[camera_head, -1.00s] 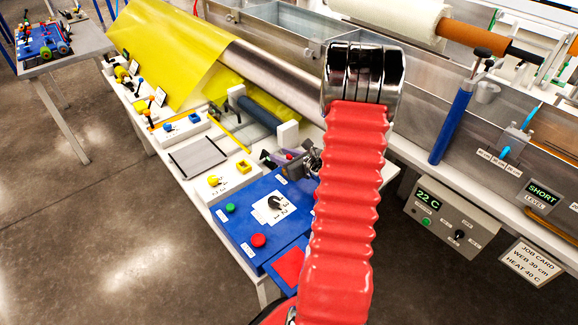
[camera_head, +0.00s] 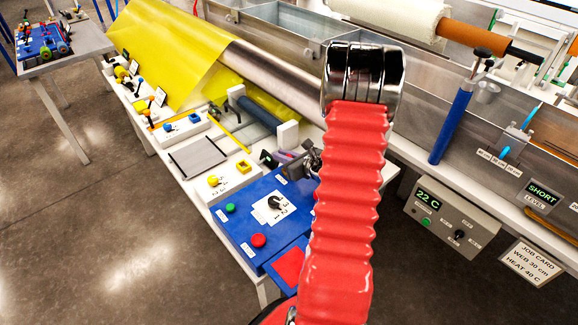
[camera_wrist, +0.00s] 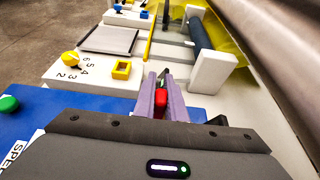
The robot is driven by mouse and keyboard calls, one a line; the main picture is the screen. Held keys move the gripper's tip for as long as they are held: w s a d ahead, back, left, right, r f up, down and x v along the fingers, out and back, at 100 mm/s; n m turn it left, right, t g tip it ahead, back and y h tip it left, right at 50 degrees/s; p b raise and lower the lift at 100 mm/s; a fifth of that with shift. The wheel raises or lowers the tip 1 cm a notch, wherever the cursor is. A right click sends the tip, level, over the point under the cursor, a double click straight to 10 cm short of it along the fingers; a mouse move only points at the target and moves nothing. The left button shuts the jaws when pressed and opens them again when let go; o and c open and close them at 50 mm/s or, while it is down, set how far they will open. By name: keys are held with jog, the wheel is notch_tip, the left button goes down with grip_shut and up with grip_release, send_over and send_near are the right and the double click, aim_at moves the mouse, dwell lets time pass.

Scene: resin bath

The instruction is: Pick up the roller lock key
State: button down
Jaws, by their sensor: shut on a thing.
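My gripper (camera_wrist: 164,80) has two purple-grey fingers, and in the wrist view they are closed around a small red piece (camera_wrist: 161,98), which I take to be the roller lock key. Most of the key is hidden between the fingers, so its full shape cannot be told. In the head view my gripper (camera_head: 284,160) is small and partly hidden by my red arm, just above the back edge of the blue control panel (camera_head: 240,226). Whether the key touches anything beneath it cannot be told.
A yellow square socket (camera_wrist: 121,70) and a yellow knob (camera_wrist: 70,58) with numbers sit left of my fingers. A white block (camera_wrist: 212,71) and dark blue roller (camera_wrist: 200,34) stand ahead to the right. A steel roller (camera_head: 272,76) and yellow sheet (camera_head: 165,45) lie behind.

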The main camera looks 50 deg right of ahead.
jog(key=shift+r, duration=0.2)
notch_tip(320, 180, up, 10)
jog(key=shift+f, duration=0.15)
dwell(0.6)
jog(key=shift+a, duration=0.1)
dwell(0.4)
